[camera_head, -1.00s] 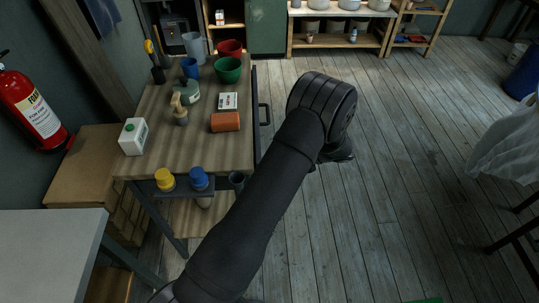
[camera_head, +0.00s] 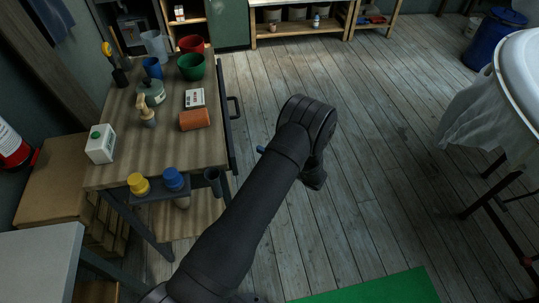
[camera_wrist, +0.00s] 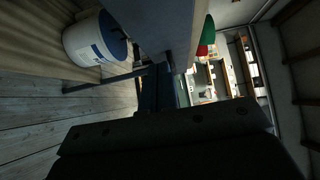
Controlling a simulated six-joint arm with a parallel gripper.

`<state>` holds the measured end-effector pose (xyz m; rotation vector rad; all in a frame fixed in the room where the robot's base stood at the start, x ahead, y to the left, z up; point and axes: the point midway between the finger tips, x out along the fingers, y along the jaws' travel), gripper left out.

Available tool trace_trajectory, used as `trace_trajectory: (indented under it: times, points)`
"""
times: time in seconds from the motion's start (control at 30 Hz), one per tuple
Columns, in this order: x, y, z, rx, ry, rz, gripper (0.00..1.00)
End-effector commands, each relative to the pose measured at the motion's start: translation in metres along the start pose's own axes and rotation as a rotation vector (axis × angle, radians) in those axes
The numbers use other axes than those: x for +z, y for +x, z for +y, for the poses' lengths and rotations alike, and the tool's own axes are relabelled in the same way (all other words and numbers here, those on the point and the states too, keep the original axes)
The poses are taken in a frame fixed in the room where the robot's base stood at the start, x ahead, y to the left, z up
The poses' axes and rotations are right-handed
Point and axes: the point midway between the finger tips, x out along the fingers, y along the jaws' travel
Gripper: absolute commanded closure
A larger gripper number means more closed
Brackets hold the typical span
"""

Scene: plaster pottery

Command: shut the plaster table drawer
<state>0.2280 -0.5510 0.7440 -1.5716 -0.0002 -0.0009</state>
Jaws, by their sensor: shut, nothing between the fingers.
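The plaster table (camera_head: 175,135) is a wooden-topped table on the left in the head view. Its drawer has a dark front (camera_head: 226,130) along the table's right side, with a dark bar handle (camera_head: 235,106). I cannot tell how far the drawer stands out, if at all. My gripper (camera_head: 263,150) shows only as a small blue tip left of my wrist, right of the drawer front and apart from it in the picture. The rest is behind my arm. In the wrist view my gripper (camera_wrist: 158,90) is dark and shut, with nothing visible held, near a pale panel edge of the table.
Bowls, cups, an orange block (camera_head: 194,119) and a white carton (camera_head: 100,144) stand on the tabletop. A white bucket (camera_wrist: 93,42) is close in the wrist view. A green mat (camera_head: 370,289) lies at the front.

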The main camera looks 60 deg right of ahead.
Motion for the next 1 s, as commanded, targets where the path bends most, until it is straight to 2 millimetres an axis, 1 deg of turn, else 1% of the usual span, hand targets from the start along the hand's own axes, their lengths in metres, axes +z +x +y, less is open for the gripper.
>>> trace_trajectory:
  times: [0.03, 0.2, 0.3, 0.4, 0.53, 0.9, 1.0]
  points:
    - [0.001, 0.013, 0.0, 0.0, 0.0, -0.004, 1.0]
    - [0.001, 0.048, 0.0, 0.001, 0.0, -0.003, 1.0]
    - [0.013, 0.059, 0.0, 0.001, 0.003, -0.003, 1.0]
    - [0.021, 0.067, 0.0, 0.0, 0.002, -0.002, 1.0]
    - [0.027, 0.072, 0.0, 0.0, 0.002, -0.001, 1.0]
    - [0.029, 0.074, 0.0, 0.0, 0.001, 0.0, 1.0]
    - [0.032, 0.078, 0.0, 0.0, 0.001, -0.001, 1.0]
